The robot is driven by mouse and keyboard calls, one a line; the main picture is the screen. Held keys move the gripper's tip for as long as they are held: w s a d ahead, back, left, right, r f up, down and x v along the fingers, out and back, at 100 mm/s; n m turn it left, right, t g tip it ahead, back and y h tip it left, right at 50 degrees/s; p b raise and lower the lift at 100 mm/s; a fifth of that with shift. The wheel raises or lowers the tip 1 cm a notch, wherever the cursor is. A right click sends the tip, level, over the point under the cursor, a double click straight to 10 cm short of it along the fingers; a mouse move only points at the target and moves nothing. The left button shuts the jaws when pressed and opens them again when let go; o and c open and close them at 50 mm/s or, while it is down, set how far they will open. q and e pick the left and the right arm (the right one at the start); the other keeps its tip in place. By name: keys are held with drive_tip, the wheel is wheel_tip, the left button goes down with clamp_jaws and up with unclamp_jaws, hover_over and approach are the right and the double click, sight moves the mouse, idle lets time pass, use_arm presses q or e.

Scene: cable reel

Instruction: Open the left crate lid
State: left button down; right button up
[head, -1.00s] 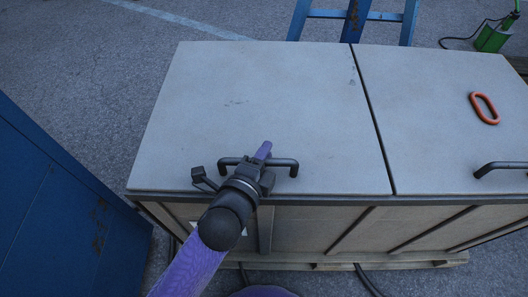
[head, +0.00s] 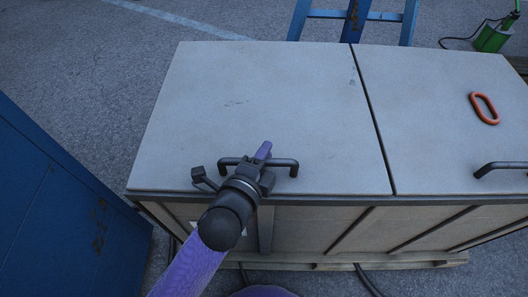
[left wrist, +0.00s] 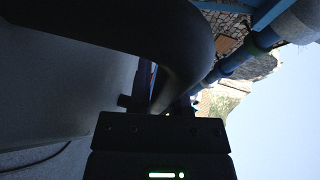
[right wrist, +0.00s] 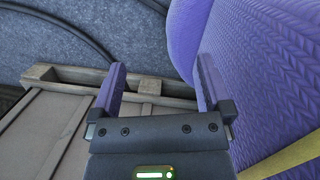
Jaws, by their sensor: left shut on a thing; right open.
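The left crate lid (head: 270,85) is a flat grey panel lying closed on the wooden crate (head: 330,228) in the head view. A dark bar handle (head: 287,163) sits near its front edge. My left gripper (head: 262,155) is shut on this handle, near its middle. In the left wrist view the dark handle (left wrist: 180,45) fills much of the upper picture, close to the gripper. My right gripper (right wrist: 158,85) shows only in the right wrist view; it is open and empty, with its purple fingers apart above the crate's front side.
The right lid (head: 450,110) lies flat beside it, with an orange ring (head: 484,108) and its own dark handle (head: 500,168). A blue cabinet (head: 60,200) stands close on the left. Blue stand legs (head: 357,18) and a green object (head: 492,38) are behind the crate.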

use_arm(q)
drive_tip(key=w+r+g+p, duration=0.2)
drive_tip(key=w+r+p, duration=0.3)
drive_tip(key=r+p, duration=0.7)
drive_tip(key=w+r+n+g+y+p, duration=0.1)
drive_tip(key=w+r+g+p, duration=0.2)
drive_tip(key=r+p, duration=1)
drive_tip(key=shift+w+n+p, duration=0.3)
drive_tip(key=shift+w+p, duration=0.85)
drive_tip(key=shift+w, duration=0.35)
use_arm(e)
drive_tip(key=w+a+r+t, duration=0.1)
drive_tip(key=w+a+r, duration=0.1)
drive_tip(key=r, duration=1.1)
drive_tip(key=w+a+r+t, duration=0.1)
drive_tip(key=w+r, duration=0.4)
drive_tip(key=r, duration=0.8)
drive_tip(key=shift+a+r+t+y, duration=0.3)
drive_tip(key=shift+a+y, duration=0.1)
drive_tip(key=shift+a, duration=0.15)
